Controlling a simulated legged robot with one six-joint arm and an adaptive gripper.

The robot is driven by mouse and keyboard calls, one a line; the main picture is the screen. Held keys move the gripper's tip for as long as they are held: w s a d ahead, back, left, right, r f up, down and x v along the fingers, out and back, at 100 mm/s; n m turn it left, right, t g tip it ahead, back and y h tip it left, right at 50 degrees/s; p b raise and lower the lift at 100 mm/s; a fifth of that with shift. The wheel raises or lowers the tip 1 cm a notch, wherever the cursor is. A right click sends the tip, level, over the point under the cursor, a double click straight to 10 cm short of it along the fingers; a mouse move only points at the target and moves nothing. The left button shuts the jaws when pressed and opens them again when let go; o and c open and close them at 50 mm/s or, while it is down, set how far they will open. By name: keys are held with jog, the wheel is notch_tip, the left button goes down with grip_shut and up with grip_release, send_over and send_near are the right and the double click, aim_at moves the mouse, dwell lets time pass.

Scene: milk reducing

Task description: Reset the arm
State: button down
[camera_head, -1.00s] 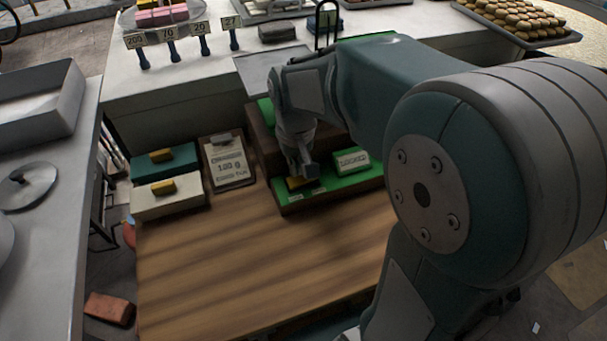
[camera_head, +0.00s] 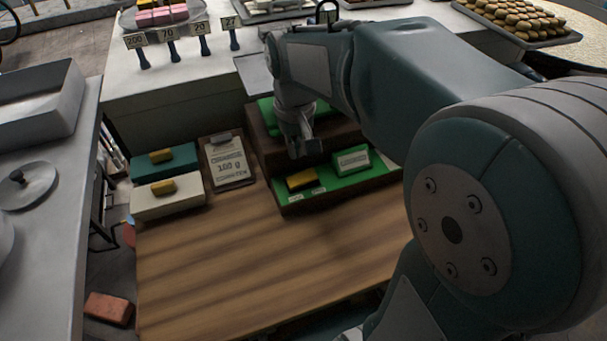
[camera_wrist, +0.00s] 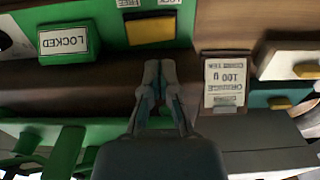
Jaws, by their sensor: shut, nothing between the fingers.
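My gripper (camera_head: 299,150) is shut and empty. It hangs above the step of the dark wooden stand with green trays (camera_head: 285,203). In the wrist view the closed fingers of my gripper (camera_wrist: 158,88) show over the brown step, apart from the things around. A yellow block (camera_head: 301,179) lies on the lower green tray; in the wrist view the yellow block (camera_wrist: 151,30) is beyond the fingertips. A green box marked LOCKED (camera_head: 352,160) sits to its right, and the LOCKED box (camera_wrist: 67,40) also shows in the wrist view.
A clipboard reading 100 g (camera_head: 229,162) lies left of the stand. A teal box (camera_head: 183,167) and a cream box (camera_head: 150,206) with yellow handles are further left. The wooden tabletop (camera_head: 250,265) in front is bare. A grey counter (camera_head: 45,240) stands at the left.

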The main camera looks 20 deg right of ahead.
dwell(0.3)
jog(key=s+r+t, duration=0.3)
jog(key=s+t, duration=0.2)
jog(key=s, duration=0.9)
jog(key=shift+t, duration=0.3)
jog(key=shift+s, duration=0.1)
dwell(0.3)
